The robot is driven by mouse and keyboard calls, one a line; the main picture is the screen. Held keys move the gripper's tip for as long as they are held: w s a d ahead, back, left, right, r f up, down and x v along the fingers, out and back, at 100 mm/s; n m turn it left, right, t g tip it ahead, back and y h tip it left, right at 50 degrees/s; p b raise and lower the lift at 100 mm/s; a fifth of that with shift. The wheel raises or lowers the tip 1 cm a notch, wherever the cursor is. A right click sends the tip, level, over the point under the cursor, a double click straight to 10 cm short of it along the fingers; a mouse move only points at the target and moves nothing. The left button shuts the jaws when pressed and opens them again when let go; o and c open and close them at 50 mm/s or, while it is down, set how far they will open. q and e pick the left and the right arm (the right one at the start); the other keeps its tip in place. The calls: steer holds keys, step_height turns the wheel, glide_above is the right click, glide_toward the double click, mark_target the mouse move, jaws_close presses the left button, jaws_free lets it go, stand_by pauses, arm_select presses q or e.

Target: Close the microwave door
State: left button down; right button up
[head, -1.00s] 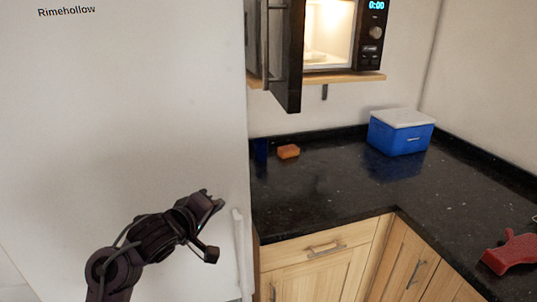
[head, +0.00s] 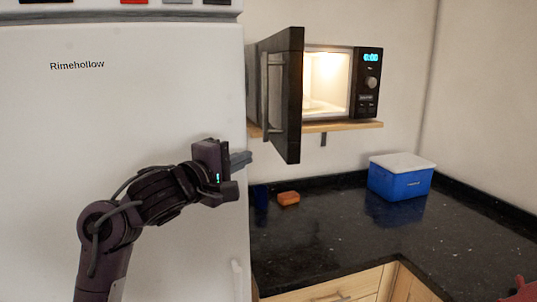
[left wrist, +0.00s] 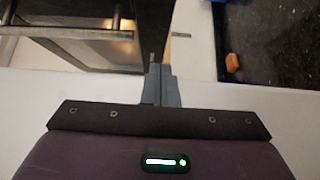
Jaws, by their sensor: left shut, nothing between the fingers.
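The black microwave (head: 366,85) sits on a wooden wall shelf, its lit inside showing. Its door (head: 292,95) stands wide open, swung out toward me, with a bar handle (head: 270,90) on its left face. My left gripper (head: 247,159) is shut and empty, in front of the fridge's right edge, left of and a little below the door. In the left wrist view the closed fingertips (left wrist: 161,70) point toward the lower edge of the door (left wrist: 90,58), with the handle (left wrist: 60,31) at the upper left. I cannot tell whether they touch. My right gripper is not in view.
The white fridge (head: 120,120) fills the left side. The wooden shelf (head: 340,126) holds the microwave. On the black granite counter (head: 350,235) are a blue box with a white lid (head: 400,183), an orange sponge-like block (head: 288,198), a dark blue item (head: 261,197) and a red object (head: 522,291).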

mark_target(279, 149)
arm_select(q)
steer(key=w+d, duration=0.2)
steer(key=d, duration=0.1)
steer(key=w+d+p, duration=0.1)
steer(key=shift+d, duration=0.8)
steer(key=shift+w, duration=0.1)
